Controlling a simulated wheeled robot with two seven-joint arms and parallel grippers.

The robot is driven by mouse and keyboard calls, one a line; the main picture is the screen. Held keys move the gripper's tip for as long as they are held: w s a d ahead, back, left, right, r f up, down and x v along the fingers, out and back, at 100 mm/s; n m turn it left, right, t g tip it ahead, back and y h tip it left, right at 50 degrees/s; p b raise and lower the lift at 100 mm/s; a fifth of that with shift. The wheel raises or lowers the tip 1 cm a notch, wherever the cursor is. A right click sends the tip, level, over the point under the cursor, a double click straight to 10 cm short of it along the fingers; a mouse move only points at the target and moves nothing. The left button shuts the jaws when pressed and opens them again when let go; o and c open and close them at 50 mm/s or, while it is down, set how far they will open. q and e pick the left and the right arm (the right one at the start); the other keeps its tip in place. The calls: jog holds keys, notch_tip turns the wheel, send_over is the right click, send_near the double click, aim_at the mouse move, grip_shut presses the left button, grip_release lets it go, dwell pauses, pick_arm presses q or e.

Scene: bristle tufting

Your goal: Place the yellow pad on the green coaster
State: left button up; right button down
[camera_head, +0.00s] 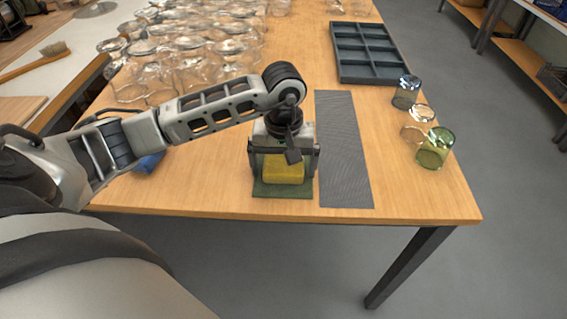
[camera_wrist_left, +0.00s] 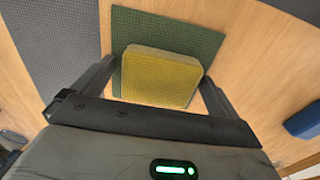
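The yellow pad (camera_head: 284,169) is a small block lying on the green coaster (camera_head: 285,191) near the front of the table. The left wrist view also shows the pad (camera_wrist_left: 160,77) on the coaster (camera_wrist_left: 165,32), with green showing beyond its far edge and at its sides. My left gripper (camera_head: 284,172) points down over the pad, its fingers on either side. The fingers look spread wider than the pad, with small gaps. My right gripper is not in view.
A grey textured mat (camera_head: 343,150) lies just right of the coaster. Several glass cups, including a green one (camera_head: 435,147), stand at the right. A dark compartment tray (camera_head: 369,53) and many clear glasses (camera_head: 180,70) are farther back. A blue object (camera_head: 150,162) lies left.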

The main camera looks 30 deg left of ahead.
aim_at(284, 164)
pick_arm(q)
jog(key=shift+r+p, duration=0.25)
jog(key=shift+p, duration=0.05)
jog(key=shift+r, duration=0.3)
notch_tip(284, 164, up, 11)
jog(key=shift+r+b, duration=0.15)
jog(key=shift+b, duration=0.25)
